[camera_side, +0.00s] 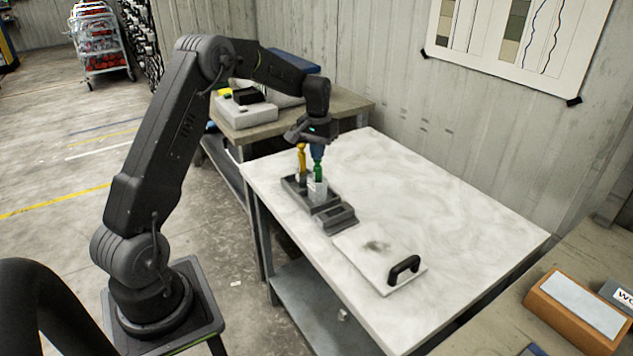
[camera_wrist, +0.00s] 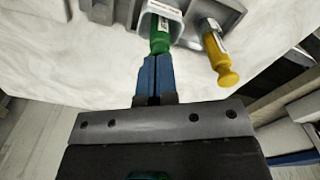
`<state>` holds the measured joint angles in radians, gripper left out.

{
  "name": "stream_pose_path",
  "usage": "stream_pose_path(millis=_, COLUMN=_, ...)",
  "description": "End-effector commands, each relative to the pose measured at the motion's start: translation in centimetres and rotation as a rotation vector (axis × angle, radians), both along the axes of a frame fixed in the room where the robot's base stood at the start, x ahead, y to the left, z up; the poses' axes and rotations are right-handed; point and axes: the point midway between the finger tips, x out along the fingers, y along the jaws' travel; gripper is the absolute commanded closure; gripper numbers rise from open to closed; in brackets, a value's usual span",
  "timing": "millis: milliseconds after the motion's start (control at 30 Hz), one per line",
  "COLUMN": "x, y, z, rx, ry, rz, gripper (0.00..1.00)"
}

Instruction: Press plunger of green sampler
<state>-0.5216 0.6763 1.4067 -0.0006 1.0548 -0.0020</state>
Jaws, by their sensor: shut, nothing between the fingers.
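The green sampler (camera_side: 318,172) stands upright in a pale block in the dark grey rack (camera_side: 296,186) on the white table. My gripper (camera_side: 317,155) is shut, with its blue fingertips directly over the top of the green sampler. In the wrist view, the closed blue fingers (camera_wrist: 156,60) meet the top of the green sampler (camera_wrist: 160,34). They appear to touch it, but the fingers hide the plunger's top. The yellow sampler (camera_side: 302,160) stands beside it in the rack, and it also shows in the wrist view (camera_wrist: 215,52), apart from the fingers.
A grey tray piece (camera_side: 341,219) adjoins the rack's near end. A white board with a black handle (camera_side: 404,269) lies nearer the table's front. The right part of the white table (camera_side: 450,210) is clear. A side bench (camera_side: 350,102) with boxes stands behind.

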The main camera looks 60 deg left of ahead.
Motion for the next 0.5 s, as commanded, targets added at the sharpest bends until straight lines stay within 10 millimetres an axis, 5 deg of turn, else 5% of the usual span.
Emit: stream_pose_path(millis=500, x=-0.18, y=-0.07, z=-1.04, rx=-0.004, ry=0.009, rz=-0.001, gripper=1.0)
